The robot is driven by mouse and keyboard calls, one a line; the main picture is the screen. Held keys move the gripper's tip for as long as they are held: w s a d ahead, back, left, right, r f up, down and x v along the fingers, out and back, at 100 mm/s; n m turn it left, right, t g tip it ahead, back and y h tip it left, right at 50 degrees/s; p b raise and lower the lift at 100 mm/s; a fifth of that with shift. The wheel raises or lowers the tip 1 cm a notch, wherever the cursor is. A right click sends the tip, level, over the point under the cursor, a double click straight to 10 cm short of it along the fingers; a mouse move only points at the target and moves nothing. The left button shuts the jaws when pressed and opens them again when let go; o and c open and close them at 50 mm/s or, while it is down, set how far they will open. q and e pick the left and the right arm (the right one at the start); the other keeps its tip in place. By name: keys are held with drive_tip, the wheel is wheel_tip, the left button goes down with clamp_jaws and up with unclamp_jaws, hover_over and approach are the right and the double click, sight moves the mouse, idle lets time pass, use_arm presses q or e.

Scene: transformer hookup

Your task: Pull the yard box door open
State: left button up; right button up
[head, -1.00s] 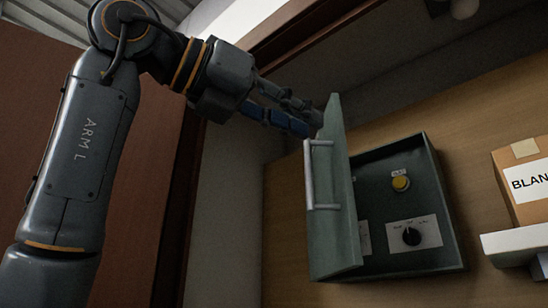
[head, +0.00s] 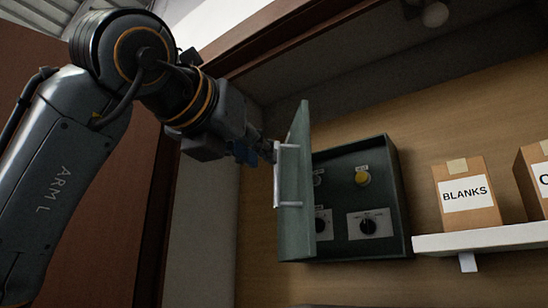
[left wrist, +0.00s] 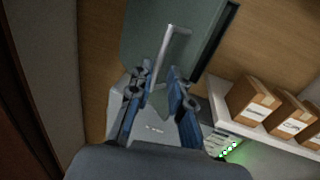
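The yard box (head: 404,200) is a dark green box on the wooden wall. Its green door (head: 297,185) stands swung out from the left side, so the inside shows. The door has a pale bar handle (head: 278,180) on its outer face. My left gripper (head: 262,152) is at the handle's upper part, partly hidden there. In the left wrist view, the door (left wrist: 150,35) fills the top. The blue fingers of my left gripper (left wrist: 160,80) are apart, with one end of the handle (left wrist: 172,50) between them; contact cannot be told. My right gripper is in neither view.
Inside the box are a yellow button (head: 362,177) and dark rotary knobs (head: 368,226). To the right, a white shelf (head: 485,240) holds cardboard boxes, one labelled BLANKS (head: 467,196). A grey unit with green lights (left wrist: 231,151) is low in the left wrist view.

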sight(275, 167)
use_arm(q)
drive_tip(key=p+x, duration=0.2)
drive_tip(key=x, duration=0.5)
drive_tip(key=shift+p, duration=0.35)
drive_tip(key=shift+w+d, duration=0.1)
clamp_jaws()
